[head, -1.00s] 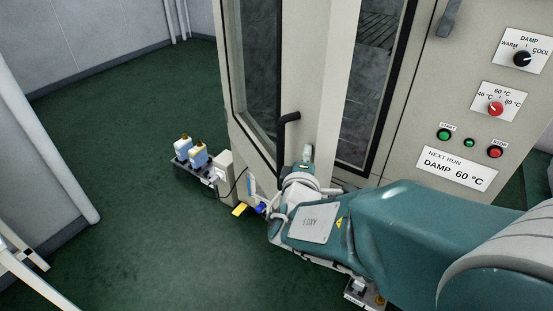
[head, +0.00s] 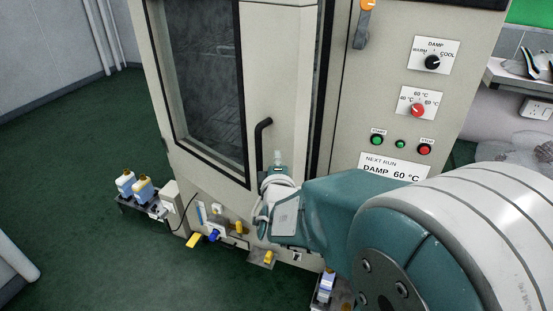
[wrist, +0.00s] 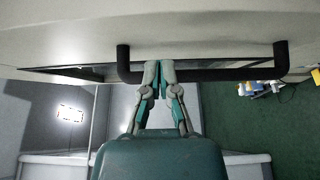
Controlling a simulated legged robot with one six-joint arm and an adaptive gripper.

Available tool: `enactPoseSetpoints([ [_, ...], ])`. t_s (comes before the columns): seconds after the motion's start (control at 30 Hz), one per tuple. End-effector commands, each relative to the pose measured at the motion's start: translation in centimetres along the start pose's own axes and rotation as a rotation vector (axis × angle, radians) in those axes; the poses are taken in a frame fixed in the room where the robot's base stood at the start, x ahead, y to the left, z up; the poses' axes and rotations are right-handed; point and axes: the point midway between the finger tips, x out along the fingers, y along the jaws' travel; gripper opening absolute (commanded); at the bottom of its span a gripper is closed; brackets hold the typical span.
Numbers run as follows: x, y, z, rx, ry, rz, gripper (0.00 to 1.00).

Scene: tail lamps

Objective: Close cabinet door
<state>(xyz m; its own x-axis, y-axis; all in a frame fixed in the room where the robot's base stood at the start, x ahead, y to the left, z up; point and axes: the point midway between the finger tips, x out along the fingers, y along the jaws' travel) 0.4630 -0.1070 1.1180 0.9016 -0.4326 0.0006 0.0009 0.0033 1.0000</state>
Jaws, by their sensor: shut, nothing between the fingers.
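The cabinet door (head: 287,70) is a pale panel with a dark-framed window (head: 200,80). It stands slightly ajar, with a narrow dark gap along its right edge. Its black bar handle (head: 261,135) also shows in the wrist view (wrist: 225,75). My gripper (wrist: 160,68) is shut and empty, its fingertips by the handle near one end and close to the door face. They cover part of the bar; I cannot tell whether they touch it. In the head view, my arm's end is just below the handle and the fingers are not clear.
The control panel (head: 390,120) with knobs and buttons is right of the door, a grey lever (head: 361,32) above. Bottles (head: 142,189) stand in a low rack at lower left. Yellow and blue valves (head: 213,235) sit at the cabinet's base. Green floor at left is clear.

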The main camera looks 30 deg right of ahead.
Motion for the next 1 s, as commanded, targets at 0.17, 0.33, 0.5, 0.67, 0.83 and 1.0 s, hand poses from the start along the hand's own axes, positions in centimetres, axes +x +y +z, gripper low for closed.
enactPoseSetpoints([
  [0.17,0.1,0.0,0.1,0.001,-0.001,-0.001,0.00],
  [0.33,0.0,0.1,0.0,0.001,-0.001,0.001,0.00],
  [0.5,0.0,1.9,0.0,0.002,-0.001,0.006,0.00],
  [0.67,0.0,5.3,0.0,0.004,-0.001,0.007,0.00],
  [0.83,0.1,8.2,0.1,0.003,-0.001,0.003,0.00],
  [1.0,0.1,9.7,0.1,0.001,-0.001,0.000,0.00],
])
